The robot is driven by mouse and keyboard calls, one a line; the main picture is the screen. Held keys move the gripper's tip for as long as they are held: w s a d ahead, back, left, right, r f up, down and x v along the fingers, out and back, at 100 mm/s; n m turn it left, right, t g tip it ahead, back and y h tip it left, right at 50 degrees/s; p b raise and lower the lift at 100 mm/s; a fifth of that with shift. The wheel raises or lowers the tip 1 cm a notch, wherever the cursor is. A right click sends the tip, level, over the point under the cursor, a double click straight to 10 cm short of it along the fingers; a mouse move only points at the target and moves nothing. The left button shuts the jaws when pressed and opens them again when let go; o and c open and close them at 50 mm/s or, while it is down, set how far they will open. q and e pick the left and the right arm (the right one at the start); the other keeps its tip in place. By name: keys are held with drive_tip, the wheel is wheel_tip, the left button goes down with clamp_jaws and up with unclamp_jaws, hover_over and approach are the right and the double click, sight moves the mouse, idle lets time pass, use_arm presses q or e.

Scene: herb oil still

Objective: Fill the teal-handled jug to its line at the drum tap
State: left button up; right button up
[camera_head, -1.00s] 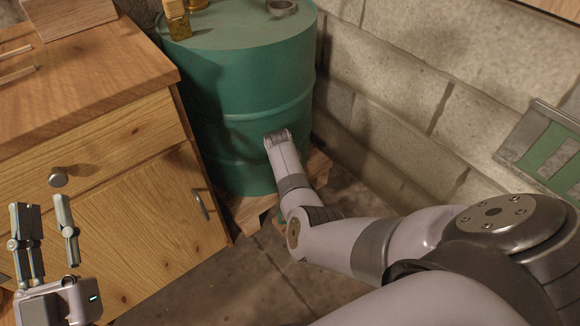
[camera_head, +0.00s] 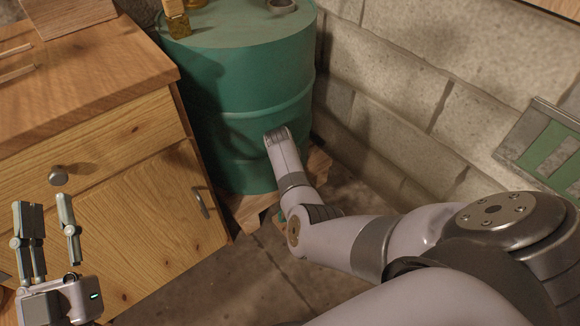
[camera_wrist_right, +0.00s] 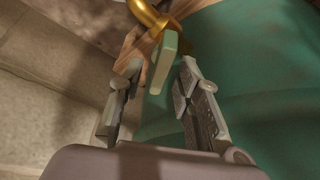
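The green drum (camera_head: 245,90) stands beside the cabinet. In the right wrist view, the brass tap (camera_wrist_right: 147,14) curves in at the top with a pale green lever (camera_wrist_right: 164,62) below it. My right gripper (camera_wrist_right: 160,82) is open, its fingers on either side of the lever's lower end; I see no clear contact. In the head view my right arm hides the tap and the right fingers. A small teal patch (camera_head: 279,217) shows beside that arm low by the drum; I cannot tell whether it is the jug's handle. My left gripper (camera_head: 48,215) is open and empty before the cabinet.
The wooden cabinet (camera_head: 110,190) with its worktop (camera_head: 100,85) fills the left. A bottle of yellow liquid (camera_head: 178,20) and a small metal cup (camera_head: 281,5) stand on the drum. A block wall (camera_head: 410,110) closes the right side. Bare floor (camera_head: 235,285) shows in front.

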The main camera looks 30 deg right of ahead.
drive_tip(key=shift+v, duration=3.8)
